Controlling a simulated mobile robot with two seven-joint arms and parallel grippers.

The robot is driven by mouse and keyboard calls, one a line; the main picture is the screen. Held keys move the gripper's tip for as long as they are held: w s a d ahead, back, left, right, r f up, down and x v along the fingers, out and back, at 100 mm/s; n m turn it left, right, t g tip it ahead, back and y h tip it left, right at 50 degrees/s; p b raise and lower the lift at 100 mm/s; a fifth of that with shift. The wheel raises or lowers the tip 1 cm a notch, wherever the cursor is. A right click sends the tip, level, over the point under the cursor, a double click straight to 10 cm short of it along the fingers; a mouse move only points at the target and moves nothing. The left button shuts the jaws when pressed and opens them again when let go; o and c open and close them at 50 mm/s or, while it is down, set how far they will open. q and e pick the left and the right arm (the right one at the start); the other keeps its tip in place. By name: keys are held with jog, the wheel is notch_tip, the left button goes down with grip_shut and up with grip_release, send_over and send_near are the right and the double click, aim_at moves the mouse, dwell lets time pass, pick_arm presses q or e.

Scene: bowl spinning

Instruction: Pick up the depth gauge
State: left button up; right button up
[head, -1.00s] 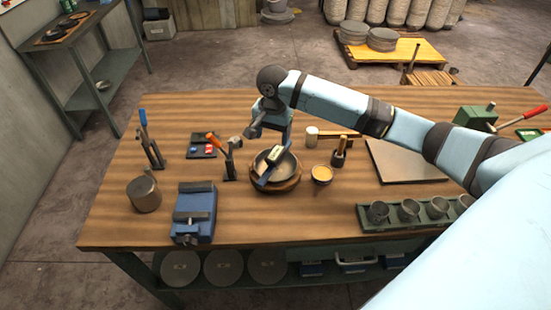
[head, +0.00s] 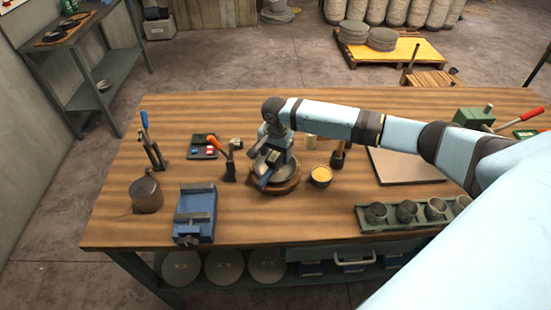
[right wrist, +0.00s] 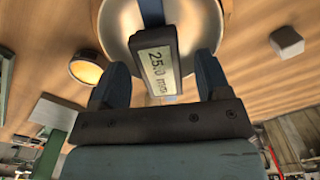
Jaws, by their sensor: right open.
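The depth gauge (head: 265,179) has a blue bar and a dark display block and lies across a metal bowl (head: 287,172) on a round wooden base (head: 287,188). In the right wrist view the gauge (right wrist: 156,64) shows "25.0 mm" on its display, with the bowl (right wrist: 118,20) behind it. My right gripper (head: 268,161) is over the bowl, partly hiding it and the gauge. In the right wrist view its two blue fingers (right wrist: 160,75) are open, one on each side of the display block, with gaps visible. My left gripper is out of view.
An orange-handled tool (head: 228,160) stands just left of the bowl. A small yellow-filled cup (head: 321,175) and an upright wooden-handled tool (head: 338,156) stand close on its right. A blue vise-like block (head: 195,213) is at front left. The table's front middle is clear.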

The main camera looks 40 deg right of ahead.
jog(key=shift+f, duration=1.25)
jog(key=c, duration=1.2)
jog(key=shift+r, duration=0.1)
